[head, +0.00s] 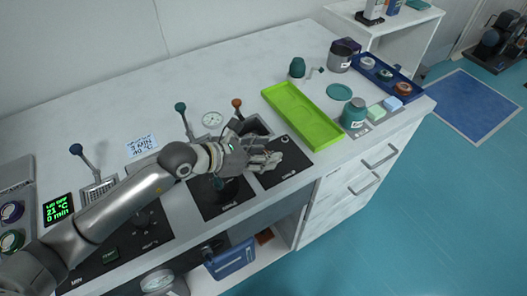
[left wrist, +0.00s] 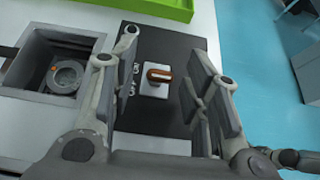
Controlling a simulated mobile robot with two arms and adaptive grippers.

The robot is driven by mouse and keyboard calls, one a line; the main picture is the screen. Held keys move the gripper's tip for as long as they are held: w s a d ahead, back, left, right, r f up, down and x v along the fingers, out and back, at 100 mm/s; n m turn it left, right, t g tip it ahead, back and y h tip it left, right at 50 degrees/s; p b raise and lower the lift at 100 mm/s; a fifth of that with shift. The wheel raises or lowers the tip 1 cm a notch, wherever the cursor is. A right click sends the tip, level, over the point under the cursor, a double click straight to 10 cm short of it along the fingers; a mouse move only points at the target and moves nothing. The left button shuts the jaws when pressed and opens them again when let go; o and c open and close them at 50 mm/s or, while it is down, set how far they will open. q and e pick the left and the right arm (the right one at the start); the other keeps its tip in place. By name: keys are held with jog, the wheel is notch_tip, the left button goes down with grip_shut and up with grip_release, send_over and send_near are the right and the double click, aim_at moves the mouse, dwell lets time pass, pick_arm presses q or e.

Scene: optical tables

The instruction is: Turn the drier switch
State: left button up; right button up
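The drier switch (left wrist: 160,74) shows in the left wrist view as an orange-brown knob on a white plate. It sits on a black panel (left wrist: 180,45) with ON and OFF lettering beside it. The knob lies crosswise in the picture. My left gripper (left wrist: 164,60) is open, one finger on each side of the switch in the picture, with nothing between them. I cannot tell how far above the knob the fingers are. In the head view my left gripper (head: 268,160) is over the black panel (head: 289,169) and appears to hide the switch. My right gripper is not in view.
A square recess (left wrist: 35,75) with a round fitting is left of the panel. A green tray (head: 302,115) lies behind it. An orange-topped lever (head: 237,103) and a green-topped lever (head: 181,107) stand near the arm. A teal jar (head: 354,112) stands to the right.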

pick_arm(q)
jog(key=v, duration=1.2)
dwell(0.4)
